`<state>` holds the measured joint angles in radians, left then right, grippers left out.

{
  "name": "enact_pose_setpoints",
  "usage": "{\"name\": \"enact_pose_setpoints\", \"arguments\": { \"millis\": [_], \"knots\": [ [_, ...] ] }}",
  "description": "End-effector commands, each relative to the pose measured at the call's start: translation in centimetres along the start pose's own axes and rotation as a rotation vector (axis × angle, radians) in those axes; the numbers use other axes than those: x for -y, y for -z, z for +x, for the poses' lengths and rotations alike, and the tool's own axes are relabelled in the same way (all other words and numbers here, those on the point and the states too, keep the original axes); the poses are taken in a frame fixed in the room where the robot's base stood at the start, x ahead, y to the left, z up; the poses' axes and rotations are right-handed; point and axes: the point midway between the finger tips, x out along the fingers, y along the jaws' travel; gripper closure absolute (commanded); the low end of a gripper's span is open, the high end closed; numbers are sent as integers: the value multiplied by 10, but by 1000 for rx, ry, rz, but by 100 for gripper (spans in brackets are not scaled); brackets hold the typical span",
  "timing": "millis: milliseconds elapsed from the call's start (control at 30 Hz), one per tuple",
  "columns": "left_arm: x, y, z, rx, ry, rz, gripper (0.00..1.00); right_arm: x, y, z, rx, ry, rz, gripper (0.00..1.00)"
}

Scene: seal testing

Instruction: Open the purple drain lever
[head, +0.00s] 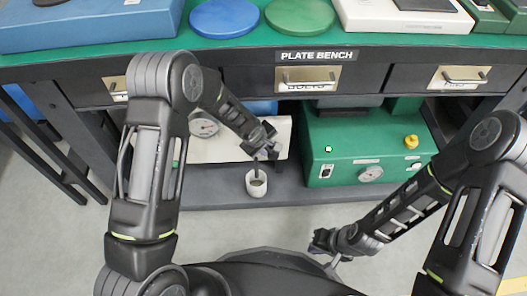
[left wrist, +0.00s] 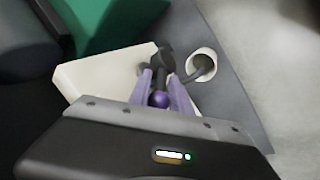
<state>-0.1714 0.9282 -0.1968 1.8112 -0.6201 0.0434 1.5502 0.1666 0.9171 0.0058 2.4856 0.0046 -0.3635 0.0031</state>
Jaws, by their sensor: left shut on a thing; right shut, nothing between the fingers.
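The purple drain lever's round knob (left wrist: 159,100) shows in the left wrist view, between the two fingers of my left gripper (left wrist: 160,92). The gripper is shut on it. In the head view my left gripper (head: 264,148) is in front of the white unit (head: 225,150) on the low shelf, and hides most of the lever. A dark valve body (left wrist: 165,60) stands behind the knob in the left wrist view. A white cup (head: 256,184) sits below the gripper. My right gripper (head: 324,243) is shut and empty, low in front of the shelf.
A green unit (head: 350,140) with a gauge and yellow knob stands right of the white unit. The bench (head: 400,76) with drawers overhangs the grey shelf (head: 215,196). Floor in front of the shelf is clear on the left.

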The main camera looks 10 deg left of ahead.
Motion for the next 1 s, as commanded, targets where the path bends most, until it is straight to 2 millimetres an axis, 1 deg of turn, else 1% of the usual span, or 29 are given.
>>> {"name": "enact_pose_setpoints", "arguments": {
  "millis": [33, 100, 300, 633, 1000],
  "knots": [
    [3, -8, 6, -20, 45, 29, 100, -5, 1, 10, -4, -2, 2, 100],
    [1, -9, 6, -58, 96, 49, 100, -6, 2, 17, -7, -1, 2, 100],
    [-6, -12, 4, -158, 233, 103, 100, -10, 4, 28, -16, -1, 3, 100],
    [-11, -16, 4, -260, 379, 155, 100, -12, 5, 36, -21, -1, 3, 100],
    [-12, -18, 3, -281, 415, 168, 100, -12, 6, 37, -22, -1, 3, 100]
  ]
}}
